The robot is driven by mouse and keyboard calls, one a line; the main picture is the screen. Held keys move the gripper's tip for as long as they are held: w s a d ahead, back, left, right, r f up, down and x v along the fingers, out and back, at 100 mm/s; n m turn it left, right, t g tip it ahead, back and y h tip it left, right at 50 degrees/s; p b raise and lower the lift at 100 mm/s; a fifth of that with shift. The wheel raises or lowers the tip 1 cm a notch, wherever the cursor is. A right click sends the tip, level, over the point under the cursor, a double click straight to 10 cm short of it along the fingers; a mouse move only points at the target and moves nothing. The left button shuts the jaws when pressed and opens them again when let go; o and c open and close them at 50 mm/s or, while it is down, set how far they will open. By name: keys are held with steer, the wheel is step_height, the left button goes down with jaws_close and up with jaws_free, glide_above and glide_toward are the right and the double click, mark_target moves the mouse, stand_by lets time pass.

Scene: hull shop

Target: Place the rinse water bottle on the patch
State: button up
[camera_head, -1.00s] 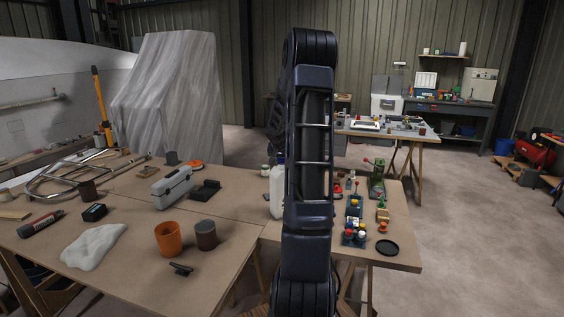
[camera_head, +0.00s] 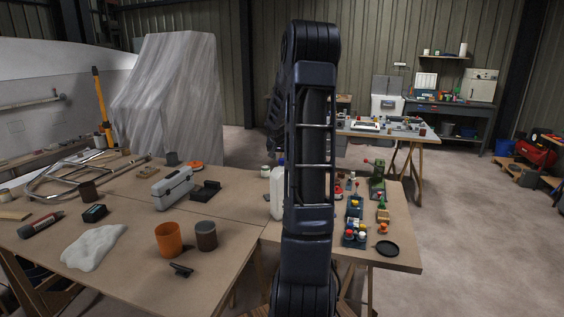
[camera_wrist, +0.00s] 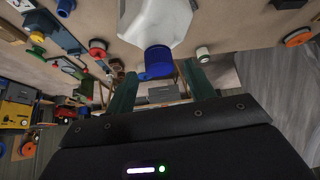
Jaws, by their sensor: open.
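The rinse water bottle, whitish and translucent, shows as a strip (camera_head: 277,192) just left of my arm in the head view, standing on the table. My arm hides the rest of it. In the wrist view the picture is upside down; the bottle's white body (camera_wrist: 160,22) is at the top and its blue cap (camera_wrist: 157,62) points down. My gripper (camera_wrist: 160,70) is open, its two green fingers apart on either side of the cap. I cannot tell whether they touch it. My gripper is hidden in the head view. I cannot pick out the patch for certain.
The wooden table (camera_head: 130,232) holds an orange cup (camera_head: 168,240), a dark grey cup (camera_head: 206,236), a grey case (camera_head: 172,188) and a black holder (camera_head: 205,191). Right of my arm stand colourful fittings (camera_head: 355,225) and a black disc (camera_head: 387,248). The table's front middle is fairly clear.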

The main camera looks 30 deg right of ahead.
steer(key=s+a+r+n, duration=0.2)
steer(key=s+a+r, duration=0.4)
steer(key=s+a, duration=0.3)
steer(key=s+a+r+n, duration=0.1)
steer(key=s+a+r, duration=0.6)
steer(key=s+a, duration=0.25)
steer(key=s+a+f+n+y, duration=0.1)
steer(key=s+a, duration=0.4)
steer(key=s, duration=0.6)
steer(key=s+a+f+n+y, duration=0.1)
steer(key=s+a+n+y, duration=0.2)
steer(key=s, duration=0.7)
steer(key=shift+s+a+f+g, duration=0.3)
steer(key=shift+s+a, duration=0.1)
steer(key=shift+a, duration=0.5)
